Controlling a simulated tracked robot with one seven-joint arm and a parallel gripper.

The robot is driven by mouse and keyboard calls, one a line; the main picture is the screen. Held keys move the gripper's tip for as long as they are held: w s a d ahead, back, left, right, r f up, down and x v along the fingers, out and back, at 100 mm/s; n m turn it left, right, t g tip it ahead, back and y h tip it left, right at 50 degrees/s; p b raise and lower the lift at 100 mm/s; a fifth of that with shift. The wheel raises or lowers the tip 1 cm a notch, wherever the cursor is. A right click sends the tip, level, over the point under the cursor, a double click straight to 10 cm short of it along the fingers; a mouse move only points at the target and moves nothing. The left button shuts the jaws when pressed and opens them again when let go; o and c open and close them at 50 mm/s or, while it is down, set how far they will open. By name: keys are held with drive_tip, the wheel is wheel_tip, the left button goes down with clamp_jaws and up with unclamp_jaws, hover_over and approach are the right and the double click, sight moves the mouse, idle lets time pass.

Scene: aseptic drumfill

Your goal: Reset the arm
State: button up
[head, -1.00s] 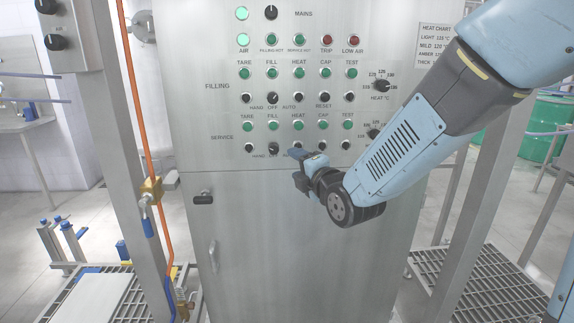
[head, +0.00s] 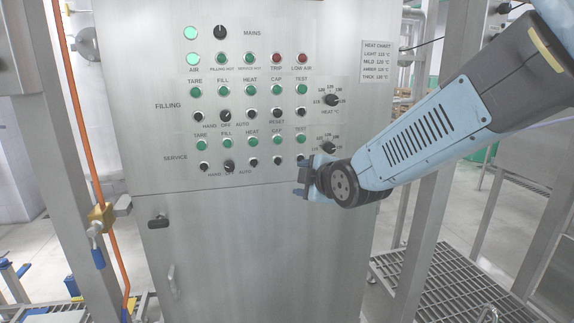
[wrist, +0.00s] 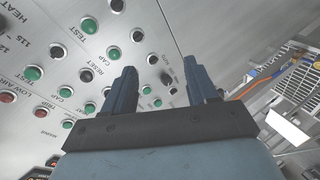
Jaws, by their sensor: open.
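My gripper (head: 303,179) is in front of the lower right of the control panel (head: 140,115), just below the service heat knob. In the wrist view my gripper (wrist: 162,85) shows two blue fingers spread apart with nothing between them. Past the fingers are the panel's green lamps, black buttons and red lamps. In the head view my arm reaches in from the upper right. I cannot tell exactly how far the fingertips are from the panel, but no contact shows.
An orange pipe (head: 97,140) with a brass valve (head: 101,217) runs down the left. A steel post (head: 432,190) stands right of the cabinet. A cabinet door handle (head: 172,281) sticks out low on the front. Grating (head: 450,275) covers the floor at right.

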drive_tip(key=s+d+r+m+g+h, duration=0.1)
drive_tip(key=s+d+m+g+h, duration=0.4)
drive_tip(key=s+d+m, duration=1.4)
drive_tip(key=shift+s+d+r+g+h, duration=0.4)
drive_tip(key=shift+s+d+g, duration=0.2)
drive_tip(key=shift+s+g, duration=0.35)
